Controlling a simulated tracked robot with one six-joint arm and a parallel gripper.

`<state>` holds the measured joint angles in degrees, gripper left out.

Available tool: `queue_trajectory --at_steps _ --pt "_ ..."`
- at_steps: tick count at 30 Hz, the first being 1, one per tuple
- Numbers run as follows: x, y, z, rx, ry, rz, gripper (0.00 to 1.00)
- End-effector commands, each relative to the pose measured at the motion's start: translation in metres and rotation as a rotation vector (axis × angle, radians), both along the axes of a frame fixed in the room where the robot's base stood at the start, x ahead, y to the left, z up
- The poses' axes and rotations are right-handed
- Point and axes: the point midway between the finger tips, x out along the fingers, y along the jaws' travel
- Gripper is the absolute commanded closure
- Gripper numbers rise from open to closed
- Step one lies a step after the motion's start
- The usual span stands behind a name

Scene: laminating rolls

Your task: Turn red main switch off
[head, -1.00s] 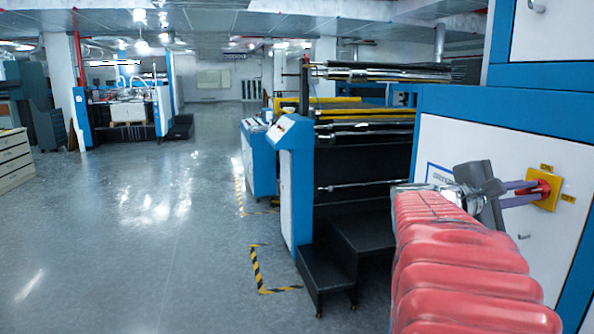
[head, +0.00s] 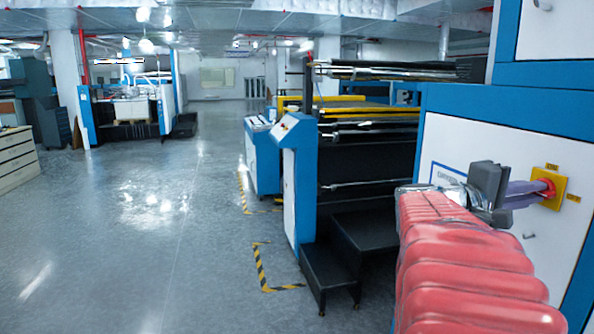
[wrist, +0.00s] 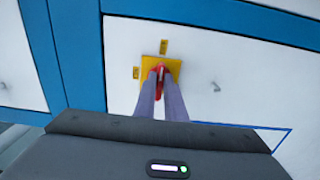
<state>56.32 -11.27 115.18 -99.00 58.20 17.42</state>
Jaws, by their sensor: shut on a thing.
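The red main switch (head: 547,187) sits on a yellow square plate (head: 562,190) on the white panel at the right. In the wrist view the red switch (wrist: 160,69) shows at the middle of the yellow plate (wrist: 174,69). My gripper (head: 541,192) has its two purple-grey fingers at the switch, one on either side of the red knob. In the wrist view the fingertips (wrist: 160,78) are shut on the knob and partly cover it. The switch's exact turned position is hard to read.
The white machine panel (head: 470,145) has a blue frame. A small yellow label (wrist: 164,46) lies close to the plate. Black steps (head: 330,280) stand beside the roll machine (head: 365,160). Open grey floor (head: 150,230) extends to the left.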

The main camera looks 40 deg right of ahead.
Motion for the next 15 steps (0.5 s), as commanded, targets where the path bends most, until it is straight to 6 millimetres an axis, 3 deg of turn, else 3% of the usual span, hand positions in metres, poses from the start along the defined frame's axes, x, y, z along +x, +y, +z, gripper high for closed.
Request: queue_trajectory --at_steps 6,7,15 --pt "-0.0028 0.0003 -0.0053 0.009 -0.002 -0.009 1.00" --pt "-0.0028 0.0003 -0.0053 0.009 -0.002 -0.009 0.88" --pt "-0.0013 0.0000 -0.0030 0.005 -0.001 -0.004 0.71"
